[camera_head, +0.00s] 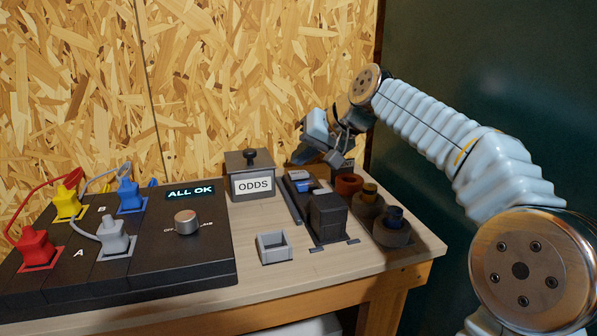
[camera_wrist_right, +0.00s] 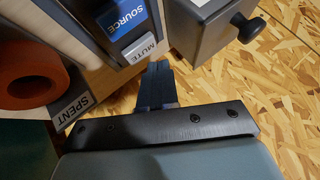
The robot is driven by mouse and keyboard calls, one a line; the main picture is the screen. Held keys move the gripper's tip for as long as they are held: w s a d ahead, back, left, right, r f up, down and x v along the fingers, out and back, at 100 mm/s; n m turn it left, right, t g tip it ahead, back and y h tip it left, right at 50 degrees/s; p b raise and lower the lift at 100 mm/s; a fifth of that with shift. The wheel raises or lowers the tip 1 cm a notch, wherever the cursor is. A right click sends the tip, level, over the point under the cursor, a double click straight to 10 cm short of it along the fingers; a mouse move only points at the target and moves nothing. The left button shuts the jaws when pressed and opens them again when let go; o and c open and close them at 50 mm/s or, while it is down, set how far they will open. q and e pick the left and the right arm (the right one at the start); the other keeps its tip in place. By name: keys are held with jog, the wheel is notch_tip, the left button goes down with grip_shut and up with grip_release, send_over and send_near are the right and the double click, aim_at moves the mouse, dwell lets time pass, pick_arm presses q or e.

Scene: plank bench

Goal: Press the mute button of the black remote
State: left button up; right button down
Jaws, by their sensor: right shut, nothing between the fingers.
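The black remote (camera_head: 293,200) lies on the bench behind a dark block, partly hidden by it. A blue key shows on it in the head view. In the right wrist view I see its blue SOURCE button (camera_wrist_right: 122,18) and, beside that, the pale MUTE button (camera_wrist_right: 138,48). My right gripper (camera_wrist_right: 157,72) is shut and empty, its fingertips close to the MUTE end. I cannot tell if they touch it. In the head view the right gripper (camera_head: 308,156) is over the far end of the remote. My left gripper is not in view.
The ODDS box (camera_head: 251,185) stands left of the remote. The dark block (camera_head: 327,217) is in front. A reddish ring (camera_head: 348,184) and dark round parts (camera_head: 391,230) are to the right. A grey open tray (camera_head: 273,247) and the ALL OK panel (camera_head: 187,255) are left.

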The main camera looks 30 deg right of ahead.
aim_at(302, 174)
jog(key=shift+r+p, duration=1.2)
jog(key=shift+r, duration=1.3)
